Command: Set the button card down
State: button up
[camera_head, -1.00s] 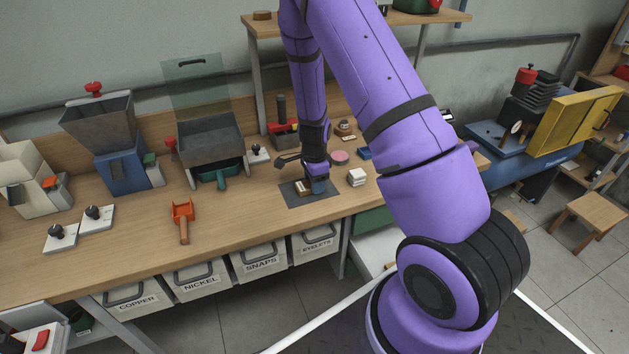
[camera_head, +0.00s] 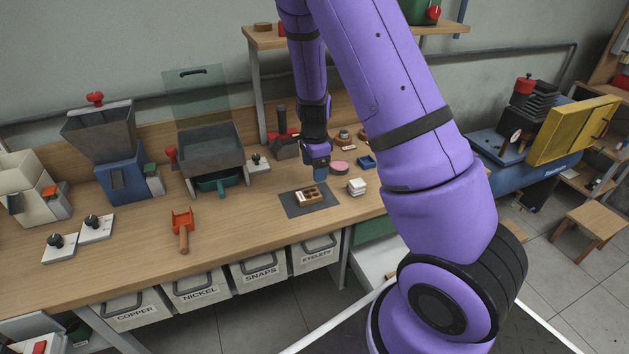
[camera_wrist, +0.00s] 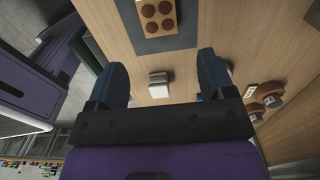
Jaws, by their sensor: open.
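The button card (camera_head: 309,197) is a tan card with several brown round buttons. It lies flat on the dark grey mat (camera_head: 291,209) on the workbench. It also shows at the top of the wrist view (camera_wrist: 158,14), on the mat (camera_wrist: 182,41). My gripper (camera_head: 318,172) is above the bench, just behind and above the card and apart from it. In the wrist view its two blue fingers (camera_wrist: 160,84) are spread wide with nothing held between them.
A small white stack (camera_head: 356,187) stands right of the mat and shows between my fingers in the wrist view (camera_wrist: 158,82). A pink round pad (camera_head: 339,168) and a blue tray (camera_head: 366,162) lie behind. An orange scoop (camera_head: 183,228) lies left, with bare bench between.

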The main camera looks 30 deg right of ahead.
jog(key=s+a+r+n+t+y, duration=0.1)
jog(key=s+a+r+n, duration=0.15)
jog(key=r, duration=0.55)
jog(key=s+a+r+n+t, duration=0.15)
jog(key=s+r+n, duration=0.25)
jog(key=r, duration=0.4)
jog(key=s+a+r+n+y, duration=0.1)
jog(key=s+a+r+n, duration=0.25)
jog(key=r, duration=0.45)
jog(key=s+a+r+n+t+h, duration=0.1)
jog(key=s+r+n, duration=0.4)
jog(key=s, duration=0.3)
jog(key=s+a+r+n+t+h, duration=0.1)
jog(key=s+r+n, duration=0.3)
jog(key=s, duration=0.5)
jog(key=shift+s+a+r+n+t, duration=0.15)
jog(key=shift+s+r+n+t, duration=0.15)
jog(key=shift+n, duration=0.3)
